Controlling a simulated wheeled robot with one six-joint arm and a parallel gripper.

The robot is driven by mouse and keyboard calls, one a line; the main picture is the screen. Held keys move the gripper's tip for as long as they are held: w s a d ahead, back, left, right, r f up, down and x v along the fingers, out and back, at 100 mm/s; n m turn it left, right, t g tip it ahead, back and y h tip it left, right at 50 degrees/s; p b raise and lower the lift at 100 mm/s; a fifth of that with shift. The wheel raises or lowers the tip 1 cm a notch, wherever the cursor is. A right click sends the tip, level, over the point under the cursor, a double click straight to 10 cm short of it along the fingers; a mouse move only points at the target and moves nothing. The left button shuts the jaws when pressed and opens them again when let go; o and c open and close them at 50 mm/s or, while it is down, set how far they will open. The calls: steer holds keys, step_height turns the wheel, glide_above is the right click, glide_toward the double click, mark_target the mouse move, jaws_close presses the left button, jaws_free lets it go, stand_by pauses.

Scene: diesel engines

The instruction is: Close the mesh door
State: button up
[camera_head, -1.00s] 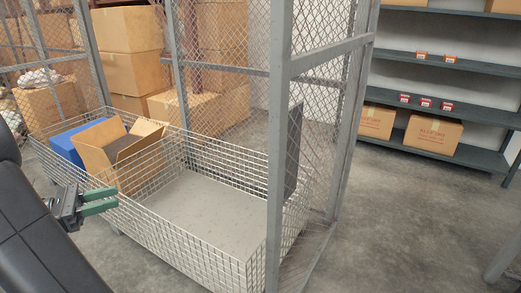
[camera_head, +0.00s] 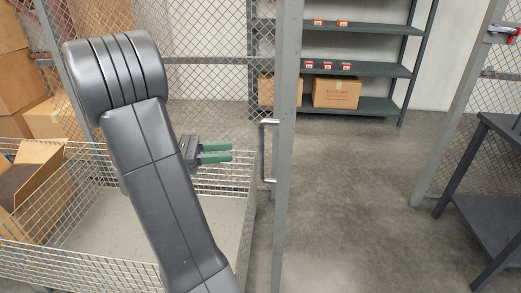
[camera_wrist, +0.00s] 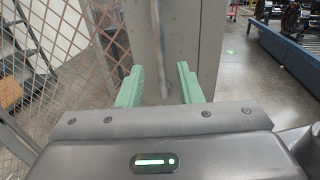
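The mesh door (camera_head: 228,85) stands open in the head view. Its grey edge post (camera_head: 287,120) carries a metal pull handle (camera_head: 266,150). A wide gap lies between this edge and the frame post on the right. My gripper (camera_head: 231,151) is just left of the handle, its green fingers pointing right at it, with a small gap seeming to remain. In the wrist view my gripper (camera_wrist: 160,86) is open, and the blurred bar of the handle (camera_wrist: 160,45) shows ahead between the fingers. I cannot tell whether the bar lies between the fingertips.
A wire basket (camera_head: 85,265) with an open carton (camera_head: 35,182) stands below my arm. A frame post (camera_head: 455,110) with a red-handled latch (camera_head: 502,33) and a dark table (camera_head: 490,200) are at right. Shelves (camera_head: 345,67) stand behind. The floor between is clear.

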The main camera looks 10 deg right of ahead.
glide_above(262, 176)
steer(key=shift+w+r+p, duration=0.1)
steer(key=shift+w+p, duration=0.25)
steer(key=shift+w, duration=0.05)
jaws_close()
